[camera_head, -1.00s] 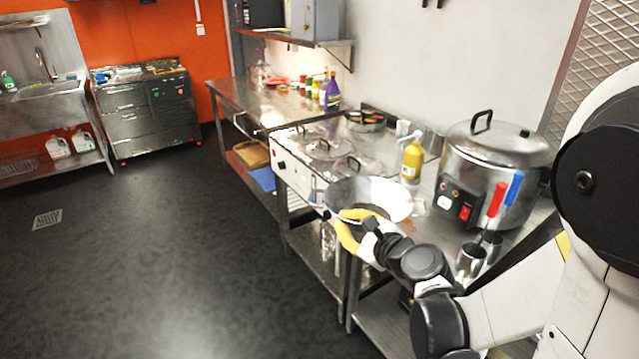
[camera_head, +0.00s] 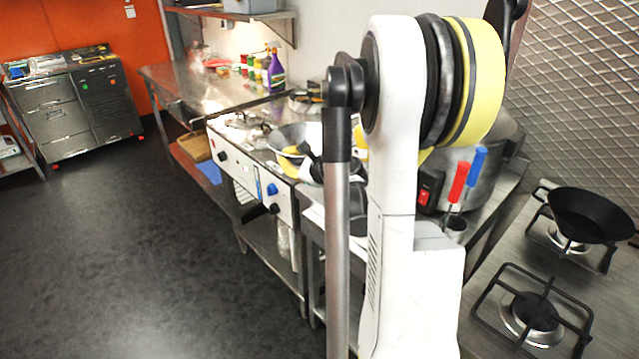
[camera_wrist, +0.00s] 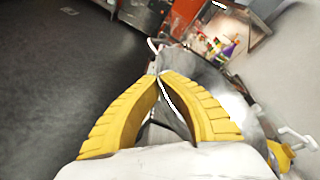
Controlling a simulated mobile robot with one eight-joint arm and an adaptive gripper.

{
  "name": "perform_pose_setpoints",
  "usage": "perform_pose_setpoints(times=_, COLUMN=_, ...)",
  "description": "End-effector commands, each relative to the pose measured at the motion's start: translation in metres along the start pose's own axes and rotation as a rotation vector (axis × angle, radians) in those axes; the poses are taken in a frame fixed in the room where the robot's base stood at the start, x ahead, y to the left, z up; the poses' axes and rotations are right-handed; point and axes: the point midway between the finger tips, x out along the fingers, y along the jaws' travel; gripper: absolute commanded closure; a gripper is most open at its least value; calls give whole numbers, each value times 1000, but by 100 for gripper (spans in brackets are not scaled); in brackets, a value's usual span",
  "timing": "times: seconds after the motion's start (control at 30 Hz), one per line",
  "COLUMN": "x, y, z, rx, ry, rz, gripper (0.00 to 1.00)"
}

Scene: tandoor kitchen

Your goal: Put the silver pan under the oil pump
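The silver pan (camera_head: 288,134) is a wide shallow metal bowl near the right end of the stove counter, partly hidden by my arm. It also shows in the wrist view (camera_wrist: 205,82), behind and between my fingers. My gripper (camera_wrist: 160,77) has its yellow fingertips together at the pan's rim, with the rim running between them. The oil pump, a yellow bottle (camera_wrist: 283,158) with a white spout, is at the lower right of the wrist view, apart from the fingers. It is mostly hidden behind my arm in the head view.
A stove front with knobs (camera_head: 240,176) stands left of my arm. A large steel pot with red and blue-handled tools (camera_head: 467,180) is on the right. Further right are a black frying pan (camera_head: 590,214) and a gas burner (camera_head: 533,312). Open dark floor (camera_head: 140,250) lies left.

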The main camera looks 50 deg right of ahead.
Motion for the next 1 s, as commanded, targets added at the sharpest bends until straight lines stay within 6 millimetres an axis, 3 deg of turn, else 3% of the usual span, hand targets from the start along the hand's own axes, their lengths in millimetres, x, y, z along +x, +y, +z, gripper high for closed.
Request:
perform_pose_setpoints(times=0.1, x=-6, y=-25, z=-33, rx=11, ry=30, rz=-36, gripper=100)
perform_pose_setpoints(times=0.37, x=-14, y=-49, z=-64, rx=19, ry=57, rz=-69, gripper=100)
perform_pose_setpoints(times=0.7, x=0, y=-14, z=-106, rx=19, ry=58, rz=-70, gripper=100)
perform_pose_setpoints(times=1.0, x=9, y=10, z=-132, rx=19, ry=58, rz=-70, gripper=100)
